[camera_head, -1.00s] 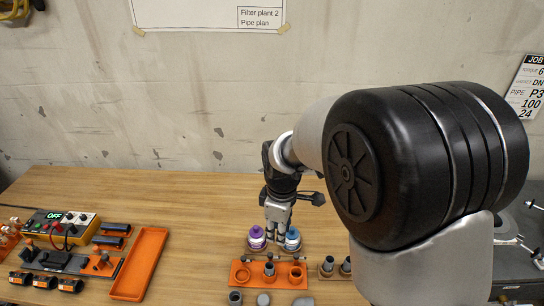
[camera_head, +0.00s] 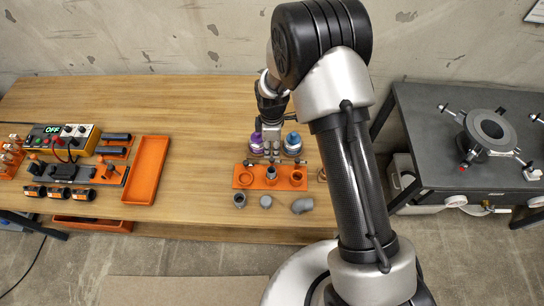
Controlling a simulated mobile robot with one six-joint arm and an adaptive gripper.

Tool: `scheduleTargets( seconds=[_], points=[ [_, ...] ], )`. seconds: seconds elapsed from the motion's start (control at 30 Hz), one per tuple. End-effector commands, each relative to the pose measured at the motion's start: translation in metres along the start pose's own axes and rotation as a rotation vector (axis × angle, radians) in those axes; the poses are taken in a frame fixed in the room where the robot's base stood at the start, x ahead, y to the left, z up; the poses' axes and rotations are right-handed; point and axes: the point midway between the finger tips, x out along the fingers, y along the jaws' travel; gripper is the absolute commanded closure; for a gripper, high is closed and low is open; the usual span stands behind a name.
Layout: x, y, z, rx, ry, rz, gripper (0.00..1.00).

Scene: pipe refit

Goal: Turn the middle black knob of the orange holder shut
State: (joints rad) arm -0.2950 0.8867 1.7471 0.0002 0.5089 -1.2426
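The orange holder (camera_head: 283,183) lies near the front of the wooden table, with a grey pipe fitting standing in its middle and ring-shaped openings at the sides. Small dark knobs on grey stems show along its back edge; the middle one is largely hidden at my gripper's tips. My gripper (camera_head: 272,152) points down just behind the holder's middle, between a purple-capped bottle (camera_head: 256,143) and a blue-capped bottle (camera_head: 293,143). Its fingers look close together, but I cannot tell whether they are shut or touch the knob.
Loose grey fittings (camera_head: 302,205) lie in front of the holder. An empty orange tray (camera_head: 148,170) lies to the left, beside a meter (camera_head: 65,138) reading OFF. A dark table with a flanged fitting (camera_head: 490,130) stands at the right. Bare tabletop lies between tray and holder.

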Motion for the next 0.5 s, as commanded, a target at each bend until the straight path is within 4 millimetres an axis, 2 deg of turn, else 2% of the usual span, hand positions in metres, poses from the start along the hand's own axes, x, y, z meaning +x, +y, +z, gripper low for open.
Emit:
scheduleTargets(
  seconds=[0.03, 0.2, 0.33, 0.5],
  points=[
    [0.014, -0.001, 0.000, 0.000, -0.001, -0.002, 0.74],
    [0.043, 0.000, 0.000, 0.001, 0.000, -0.001, 0.74],
    [0.056, 0.000, 0.000, 0.001, 0.000, 0.001, 0.74],
    [0.063, 0.001, 0.000, 0.001, 0.001, 0.001, 0.74]
  ],
)
